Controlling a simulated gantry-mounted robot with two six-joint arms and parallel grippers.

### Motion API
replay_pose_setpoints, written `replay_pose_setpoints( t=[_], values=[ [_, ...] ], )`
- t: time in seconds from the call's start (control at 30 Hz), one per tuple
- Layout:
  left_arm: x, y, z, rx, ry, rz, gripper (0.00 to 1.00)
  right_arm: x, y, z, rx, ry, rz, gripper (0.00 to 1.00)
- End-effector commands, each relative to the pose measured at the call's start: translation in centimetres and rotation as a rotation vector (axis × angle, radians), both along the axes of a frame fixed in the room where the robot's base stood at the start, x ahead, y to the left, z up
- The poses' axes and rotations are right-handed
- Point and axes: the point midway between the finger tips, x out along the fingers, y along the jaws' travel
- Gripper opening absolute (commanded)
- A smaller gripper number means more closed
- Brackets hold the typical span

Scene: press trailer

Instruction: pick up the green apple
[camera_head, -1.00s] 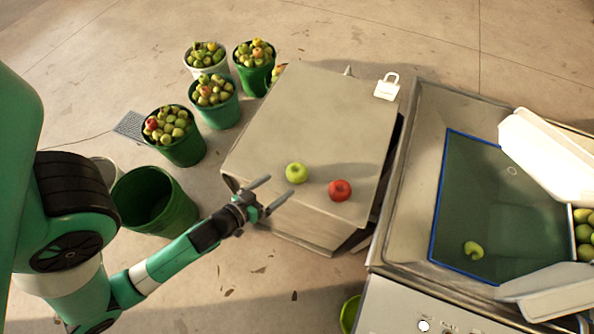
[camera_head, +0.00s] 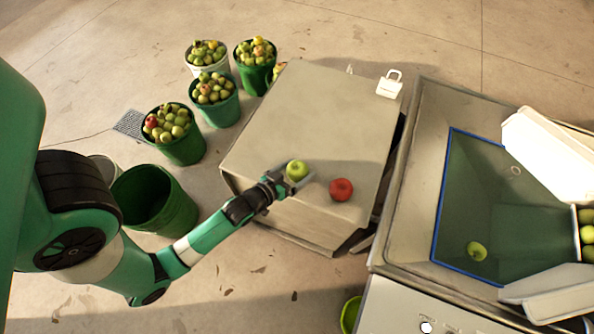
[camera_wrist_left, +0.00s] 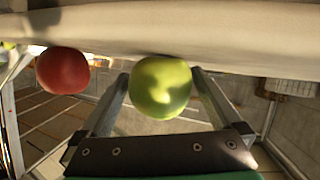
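The green apple (camera_head: 297,170) rests on the flat top of a beige box-like cabinet (camera_head: 310,110), near its front edge. My left gripper (camera_head: 294,181) is at the apple, with its fingers apart, one on each side of it. In the left wrist view the green apple (camera_wrist_left: 160,87) sits between the two finger ends (camera_wrist_left: 160,90), with little space beside it; firm contact does not show. The red apple (camera_head: 341,189) stands to the right of the gripper, and in the wrist view it (camera_wrist_left: 63,70) is left of the fingers. My right gripper is not in view.
Several buckets of apples (camera_head: 214,95) stand on the floor at left behind, with an empty green bucket (camera_head: 152,200) nearer. A metal basin (camera_head: 440,170) holding water and a floating apple (camera_head: 476,250) is at right. A padlock-shaped white object (camera_head: 389,84) is at the cabinet's back corner.

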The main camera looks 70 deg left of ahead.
Motion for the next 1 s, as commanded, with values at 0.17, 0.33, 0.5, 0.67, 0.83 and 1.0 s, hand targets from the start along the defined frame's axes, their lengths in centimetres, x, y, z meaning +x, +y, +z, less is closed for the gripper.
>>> replay_pose_setpoints(
  t=[0.17, 0.33, 0.5, 0.67, 0.83, 1.0],
  values=[
    [0.0, 0.0, 0.0, 0.0, 0.0, 0.0, 0.66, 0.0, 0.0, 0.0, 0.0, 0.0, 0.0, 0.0],
    [0.0, 0.0, 0.0, 0.0, 0.0, 0.0, 0.35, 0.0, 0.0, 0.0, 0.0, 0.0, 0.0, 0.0],
    [0.0, 0.0, 0.1, 0.001, -0.002, 0.0, 0.2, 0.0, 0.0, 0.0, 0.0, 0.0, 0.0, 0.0],
    [0.0, 0.0, 0.2, 0.001, -0.002, 0.0, 0.2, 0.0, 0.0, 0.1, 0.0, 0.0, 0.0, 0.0],
    [0.0, 0.0, 1.3, 0.002, -0.002, -0.001, 0.2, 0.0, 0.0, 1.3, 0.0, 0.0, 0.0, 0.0],
    [0.1, -0.1, 4.1, 0.001, -0.001, -0.003, 0.2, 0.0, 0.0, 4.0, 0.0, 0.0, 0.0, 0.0]
  ],
)
